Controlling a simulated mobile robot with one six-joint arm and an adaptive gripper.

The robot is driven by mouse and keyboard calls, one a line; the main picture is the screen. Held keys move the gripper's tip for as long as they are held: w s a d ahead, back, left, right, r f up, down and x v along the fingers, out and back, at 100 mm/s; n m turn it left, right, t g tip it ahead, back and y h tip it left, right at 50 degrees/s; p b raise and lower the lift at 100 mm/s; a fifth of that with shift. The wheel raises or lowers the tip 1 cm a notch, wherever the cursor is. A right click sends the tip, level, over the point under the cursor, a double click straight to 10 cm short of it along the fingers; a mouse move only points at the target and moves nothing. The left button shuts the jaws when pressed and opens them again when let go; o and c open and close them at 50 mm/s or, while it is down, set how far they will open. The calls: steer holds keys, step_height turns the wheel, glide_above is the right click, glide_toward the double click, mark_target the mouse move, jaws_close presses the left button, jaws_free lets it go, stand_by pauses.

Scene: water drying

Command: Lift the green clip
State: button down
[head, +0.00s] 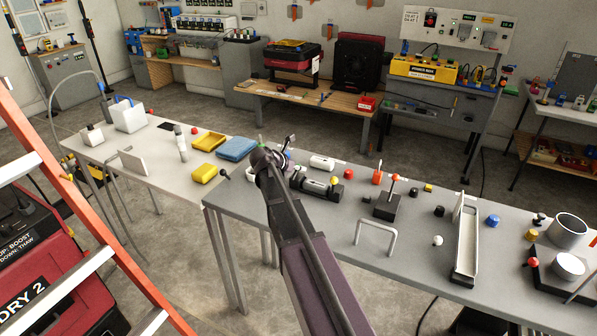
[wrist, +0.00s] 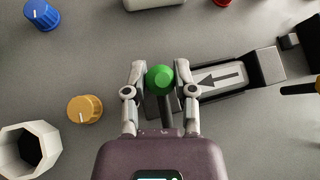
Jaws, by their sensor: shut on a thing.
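In the wrist view, a green round knob (wrist: 160,78), which I take for the top of the green clip, sits between the two fingertips of my gripper (wrist: 161,72). The fingers are closed in on it from both sides. A dark stem or body shows just below it; its lower end is hidden by the gripper body. In the head view, my gripper (head: 272,155) is low over the near-left end of the grey table, and my arm and gripper hide most of what is held. I cannot tell whether the clip is off the table.
Right beside the green knob is a dark device with a grey arrow plate (wrist: 222,78). A yellow knob (wrist: 85,109), a blue knob (wrist: 42,15) and a white octagonal cup (wrist: 30,150) lie to the left. The grey table (head: 340,235) has several other small parts to the right.

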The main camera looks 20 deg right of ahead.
mark_target(293, 176)
steer(key=t+h+b, duration=0.1)
steer(key=b, duration=0.1)
steer(key=s+a+h+b, duration=0.1)
steer(key=h+b, duration=0.1)
steer(key=r+m+t+h+b, duration=0.1)
steer(key=b, duration=0.1)
steer(key=shift+s+a+t+h+b, duration=0.2)
steer(key=shift+t+h+b, duration=0.1)
steer(key=shift+h, duration=0.1)
steer(key=h+b, duration=0.1)
steer(key=b, duration=0.1)
steer(key=a+m+t+h+b, duration=0.1)
steer(key=h+b, duration=0.1)
steer(key=shift+s+r+b, duration=0.35)
steer(key=shift+r, duration=0.05)
steer(key=shift+s+a+r+m+t+h+b, duration=0.2)
steer(key=shift+a+r+m+t+h+b, duration=0.15)
steer(key=shift+h+b, duration=0.4)
steer(key=shift+c, duration=2.1)
jaws_free()
steer(key=shift+w+d+r+y+p, duration=0.15)
steer(key=shift+y+p, duration=0.2)
steer(key=shift+p, duration=0.25)
